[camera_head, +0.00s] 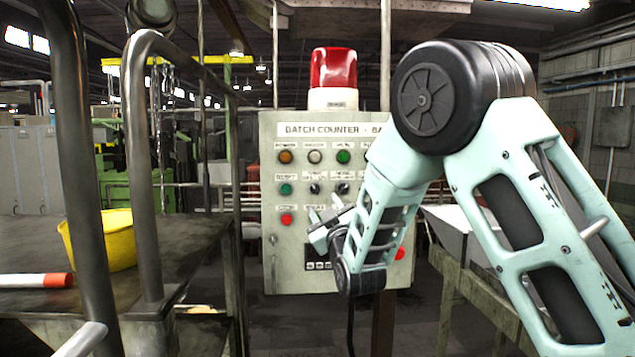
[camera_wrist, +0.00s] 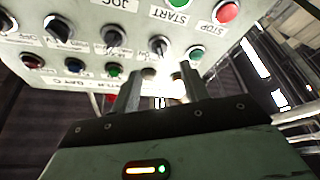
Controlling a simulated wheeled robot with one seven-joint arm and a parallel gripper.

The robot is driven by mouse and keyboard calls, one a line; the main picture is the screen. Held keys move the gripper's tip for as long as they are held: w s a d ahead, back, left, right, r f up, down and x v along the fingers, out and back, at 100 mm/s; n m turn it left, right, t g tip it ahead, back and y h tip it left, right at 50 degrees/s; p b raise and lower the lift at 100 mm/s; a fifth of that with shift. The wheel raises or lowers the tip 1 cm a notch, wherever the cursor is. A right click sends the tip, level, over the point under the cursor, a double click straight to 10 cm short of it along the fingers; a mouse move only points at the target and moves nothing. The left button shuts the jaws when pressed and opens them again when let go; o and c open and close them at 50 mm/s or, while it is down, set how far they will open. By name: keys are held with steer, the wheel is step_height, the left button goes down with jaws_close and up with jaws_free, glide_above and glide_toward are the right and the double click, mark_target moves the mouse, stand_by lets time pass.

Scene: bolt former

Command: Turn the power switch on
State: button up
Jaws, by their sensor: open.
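The grey control panel (camera_head: 270,245), headed "BATCH COUNTER", faces me in the head view. Its black rotary switches include a left one (camera_head: 315,188) and one to its right (camera_head: 343,188). I cannot read which label marks the power switch. My gripper (camera_head: 324,209) is in front of the panel, just below these two, its fingers apart and empty. In the wrist view the panel is upside down. The left black switch (camera_wrist: 158,45) appears beyond the gap between my fingertips (camera_wrist: 160,74). Contact cannot be told. My forearm hides the panel's right part.
A red beacon (camera_head: 333,70) tops the panel. A green button (camera_head: 286,188) and a red button (camera_head: 287,219) sit near the switches. Metal rails (camera_head: 146,180), a dark table (camera_head: 40,235) and a yellow bucket (camera_head: 118,240) stand at left. A bench (camera_head: 450,262) is at right.

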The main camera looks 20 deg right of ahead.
mark_target(315, 191)
steer(key=p+x, duration=0.3)
steer(key=x, duration=0.3)
steer(key=shift+w+d+r, duration=0.1)
steer(key=shift+w+r, duration=0.05)
steer(key=shift+w, duration=0.15)
steer(key=c, duration=1)
